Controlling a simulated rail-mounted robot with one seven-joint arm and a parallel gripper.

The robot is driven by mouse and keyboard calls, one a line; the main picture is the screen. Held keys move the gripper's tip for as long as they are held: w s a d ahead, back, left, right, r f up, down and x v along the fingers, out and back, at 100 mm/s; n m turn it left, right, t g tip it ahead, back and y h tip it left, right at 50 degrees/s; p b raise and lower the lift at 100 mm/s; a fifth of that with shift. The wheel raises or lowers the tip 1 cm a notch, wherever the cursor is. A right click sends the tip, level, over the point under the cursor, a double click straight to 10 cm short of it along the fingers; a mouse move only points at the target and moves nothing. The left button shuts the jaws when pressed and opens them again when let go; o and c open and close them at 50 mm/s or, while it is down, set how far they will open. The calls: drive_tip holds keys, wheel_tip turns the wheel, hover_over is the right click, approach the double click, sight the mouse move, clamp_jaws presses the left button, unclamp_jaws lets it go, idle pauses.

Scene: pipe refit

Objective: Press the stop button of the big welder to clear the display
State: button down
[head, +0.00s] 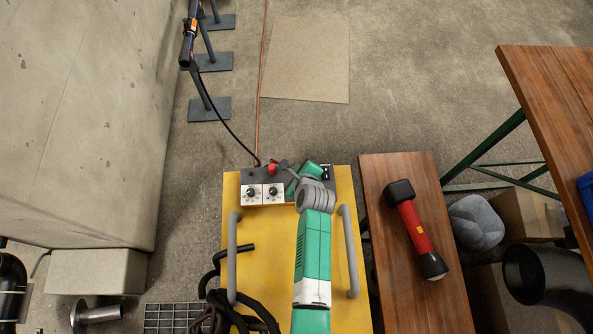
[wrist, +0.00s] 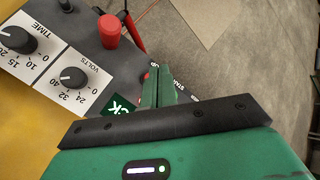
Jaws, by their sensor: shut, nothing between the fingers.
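The big welder is a yellow box (head: 262,220) with a grey control panel (wrist: 90,30) along its far edge. The panel's small green display (wrist: 121,106) is lit and shows white characters that look like "OK", partly hidden by my gripper. My gripper (wrist: 163,72) is shut and empty, its green fingertips over the panel beside the display. A small red spot, likely the stop button (wrist: 148,75), shows just left of the fingertips. A partly covered label, likely "START", is to their right. I cannot tell whether the fingertips touch anything. In the head view my gripper (head: 293,184) hides this part.
Knobs marked TIME (wrist: 18,39) and VOLTS (wrist: 73,77) and a red connector (wrist: 109,30) are on the panel's left. Grey handles (head: 233,258) flank the box. A red flashlight (head: 415,232) lies on the wooden bench (head: 400,305) to the right. The floor beyond is mostly clear.

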drive_tip(key=shift+f, duration=0.4)
drive_tip(key=shift+f+b, duration=0.45)
drive_tip(key=shift+f, duration=0.05)
idle(0.4)
drive_tip(key=shift+r, duration=0.1)
drive_tip(key=shift+r+p, duration=0.8)
drive_tip(key=shift+p, duration=0.2)
wheel_tip(320, 180, up, 5)
drive_tip(key=p, duration=0.5)
idle(0.6)
